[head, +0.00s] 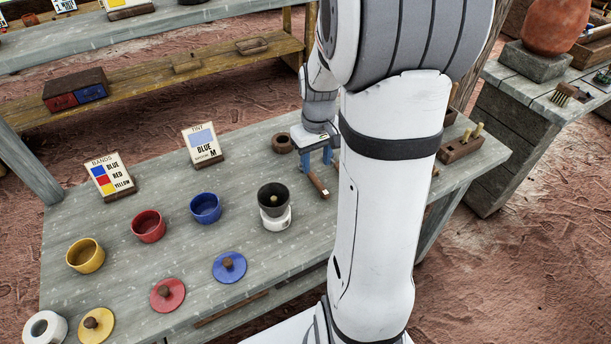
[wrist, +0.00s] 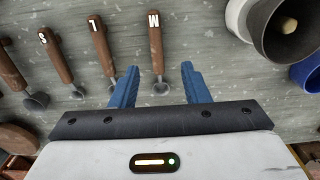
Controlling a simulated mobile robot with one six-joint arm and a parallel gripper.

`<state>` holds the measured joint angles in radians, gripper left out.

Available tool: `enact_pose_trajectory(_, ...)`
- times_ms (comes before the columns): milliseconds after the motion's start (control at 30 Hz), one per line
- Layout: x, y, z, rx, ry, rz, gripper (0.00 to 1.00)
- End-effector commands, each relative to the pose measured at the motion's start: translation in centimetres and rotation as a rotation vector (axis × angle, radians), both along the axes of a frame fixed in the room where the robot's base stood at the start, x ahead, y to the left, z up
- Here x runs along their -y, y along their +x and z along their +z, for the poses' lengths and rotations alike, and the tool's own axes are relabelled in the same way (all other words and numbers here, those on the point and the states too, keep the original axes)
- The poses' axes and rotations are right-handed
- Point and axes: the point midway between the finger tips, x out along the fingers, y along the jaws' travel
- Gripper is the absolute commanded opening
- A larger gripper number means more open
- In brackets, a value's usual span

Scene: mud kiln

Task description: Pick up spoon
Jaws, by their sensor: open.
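Several spoons with wooden handles and dark metal bowls lie on the grey table. In the wrist view one is marked M (wrist: 155,48), one L (wrist: 102,48) and one S (wrist: 55,55); another (wrist: 12,72) at the far left shows no readable letter. My gripper (wrist: 158,84) is open, its blue fingers on either side of the M spoon's bowl end. I cannot tell how far above the table they are. In the head view my gripper (head: 318,158) is beside one spoon handle (head: 318,185); my arm hides the other spoons.
A dark bowl (head: 273,208) on a white base stands left of my gripper, by blue (head: 205,208), red (head: 148,226) and yellow (head: 86,256) pots and their lids. A sign (head: 202,147) reads TINT, BLUE, M. A small brown pot (head: 283,143) sits close to my gripper.

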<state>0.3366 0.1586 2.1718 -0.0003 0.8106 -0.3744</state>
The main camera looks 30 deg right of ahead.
Motion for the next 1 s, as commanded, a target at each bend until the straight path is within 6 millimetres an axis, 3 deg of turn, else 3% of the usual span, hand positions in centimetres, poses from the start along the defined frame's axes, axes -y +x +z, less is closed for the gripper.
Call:
enact_pose_trajectory(500,0.5,0.5,-6.6,-0.003,0.001,-0.001,0.42)
enact_pose_trajectory(800,0.5,0.5,-7.0,0.0,0.0,-0.002,0.42)
enact_pose_trajectory(1000,0.5,0.5,-7.0,0.0,0.0,-0.003,0.26)
